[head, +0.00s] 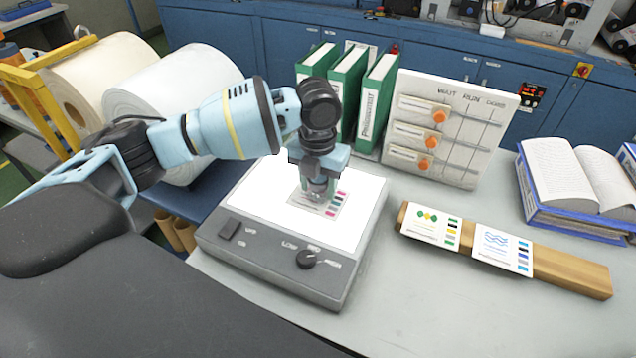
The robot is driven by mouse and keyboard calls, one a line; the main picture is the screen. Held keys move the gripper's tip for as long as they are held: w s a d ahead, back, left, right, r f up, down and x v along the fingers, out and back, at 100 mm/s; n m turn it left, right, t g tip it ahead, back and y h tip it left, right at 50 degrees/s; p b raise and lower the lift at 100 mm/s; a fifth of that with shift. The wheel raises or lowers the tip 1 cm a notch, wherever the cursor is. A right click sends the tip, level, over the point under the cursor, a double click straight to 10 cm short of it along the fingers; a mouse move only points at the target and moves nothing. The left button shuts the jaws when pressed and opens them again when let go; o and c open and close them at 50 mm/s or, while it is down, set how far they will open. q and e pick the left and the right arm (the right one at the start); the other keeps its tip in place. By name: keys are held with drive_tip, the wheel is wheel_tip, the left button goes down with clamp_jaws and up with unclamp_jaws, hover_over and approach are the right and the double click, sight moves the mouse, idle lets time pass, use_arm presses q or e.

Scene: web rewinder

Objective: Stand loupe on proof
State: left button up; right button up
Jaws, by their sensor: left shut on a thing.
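The proof (332,206), a small printed card with colour patches, lies on the white lit panel of the light box (268,262). My left gripper (318,172) points down over the proof and is shut on the loupe (318,188), a small, partly clear cylinder. The loupe is upright, with its lower end over or at the proof; I cannot tell if it touches. The fingers hide its upper part, and the gripper covers the back of the proof. My right gripper is out of view.
Green binders (348,92) and a white board with orange knobs (444,128) stand behind the light box. A wooden strip with two printed cards (570,275) lies to the right, and an open book (580,180) beyond it. Large paper rolls (170,95) stand at left. The front right tabletop is clear.

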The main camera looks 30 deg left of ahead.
use_arm(q)
drive_tip(key=shift+f, duration=0.2)
drive_tip(key=o, duration=1)
wheel_tip(320, 180, up, 12)
drive_tip(key=shift+r, duration=0.15)
idle(0.5)
